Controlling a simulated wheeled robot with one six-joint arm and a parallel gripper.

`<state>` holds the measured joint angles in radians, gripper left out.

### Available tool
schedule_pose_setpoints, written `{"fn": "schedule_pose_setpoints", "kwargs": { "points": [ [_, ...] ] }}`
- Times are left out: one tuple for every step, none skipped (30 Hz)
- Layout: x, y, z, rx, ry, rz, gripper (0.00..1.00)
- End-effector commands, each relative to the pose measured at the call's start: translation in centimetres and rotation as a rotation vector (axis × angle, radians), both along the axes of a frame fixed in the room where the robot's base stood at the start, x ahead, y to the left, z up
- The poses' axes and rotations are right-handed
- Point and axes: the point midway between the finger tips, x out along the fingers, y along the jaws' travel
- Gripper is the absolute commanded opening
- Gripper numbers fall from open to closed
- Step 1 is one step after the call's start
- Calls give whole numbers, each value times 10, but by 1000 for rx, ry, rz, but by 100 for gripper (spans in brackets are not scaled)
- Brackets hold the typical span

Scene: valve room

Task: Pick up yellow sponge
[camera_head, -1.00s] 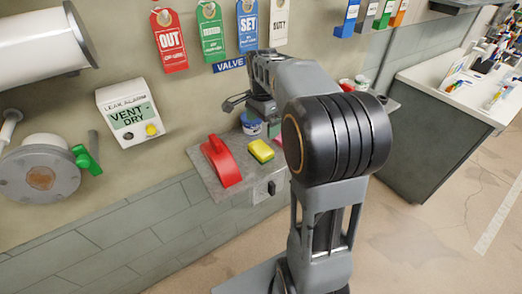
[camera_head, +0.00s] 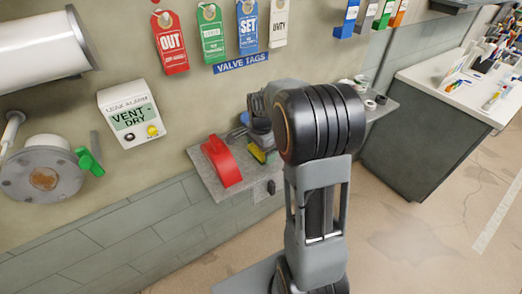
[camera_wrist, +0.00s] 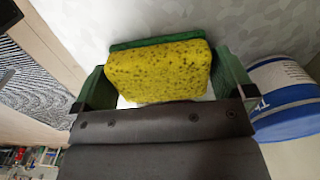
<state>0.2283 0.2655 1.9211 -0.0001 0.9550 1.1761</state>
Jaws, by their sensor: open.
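The yellow sponge (camera_wrist: 158,72) with a green scouring layer along its far side fills the middle of the wrist view. In the head view the sponge (camera_head: 257,153) lies on the grey wall shelf (camera_head: 207,178), partly hidden by my gripper (camera_head: 262,142). In the wrist view my gripper (camera_wrist: 165,85) is open, with one green-tipped finger at the left of the sponge and the other at its right. The sponge sits between the fingers; I cannot tell whether either finger touches it.
A red wedge-shaped object (camera_head: 222,162) stands on the shelf left of the sponge. A blue and white tub (camera_wrist: 287,95) is close to the right finger in the wrist view. The wall with hanging valve tags (camera_head: 169,40) rises behind. Small items (camera_head: 371,104) lie on the shelf's right end.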

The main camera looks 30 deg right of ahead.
Motion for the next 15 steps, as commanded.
{"fn": "schedule_pose_setpoints", "kwargs": {
  "points": [
    [0,0,-2,0,1,0,100],
    [0,0,-2,0,0,0,100],
    [0,0,-2,0,0,0,100],
    [0,0,-2,0,0,0,100],
    [0,0,-2,0,0,0,100],
    [0,0,-2,0,0,0,100],
    [0,0,-2,0,0,0,100],
    [0,0,-2,0,0,0,100],
    [0,0,-2,0,0,0,96],
    [0,0,-2,0,0,0,93],
    [0,0,-2,0,0,0,90],
    [0,0,-2,0,0,0,87],
    [0,0,-2,0,0,0,84],
    [0,0,-2,0,0,0,81],
    [0,0,-2,0,0,0,77]
  ]
}}
